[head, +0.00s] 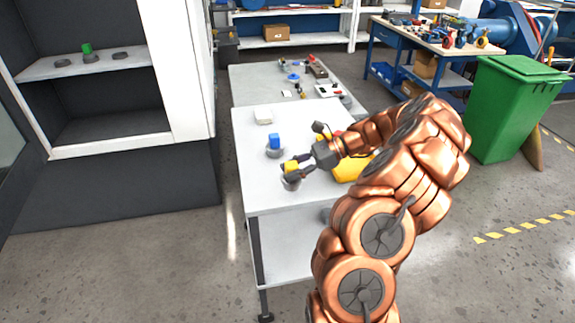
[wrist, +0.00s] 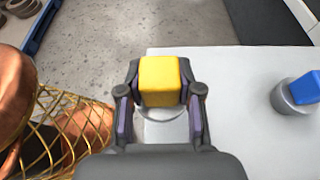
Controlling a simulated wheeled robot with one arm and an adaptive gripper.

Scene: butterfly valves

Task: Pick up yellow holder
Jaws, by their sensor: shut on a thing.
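The yellow holder (wrist: 159,80) is a block with a flat square top, seen between my gripper's fingers in the wrist view. It also shows as a small yellow patch in the head view (head: 290,167). My gripper (wrist: 160,95) is shut on it, one finger on each side. In the head view my gripper (head: 296,170) reaches in from the right over the white table. A round grey base (head: 291,183) is directly below the yellow holder. I cannot tell whether the holder still touches the base.
A blue holder (head: 274,141) stands in a grey round base on the white table (head: 262,190), close to my gripper. A yellow object (head: 352,168) lies behind my arm. A white block (head: 263,115) is at the far left. A shelf (head: 90,66) at left bears a green holder (head: 87,48).

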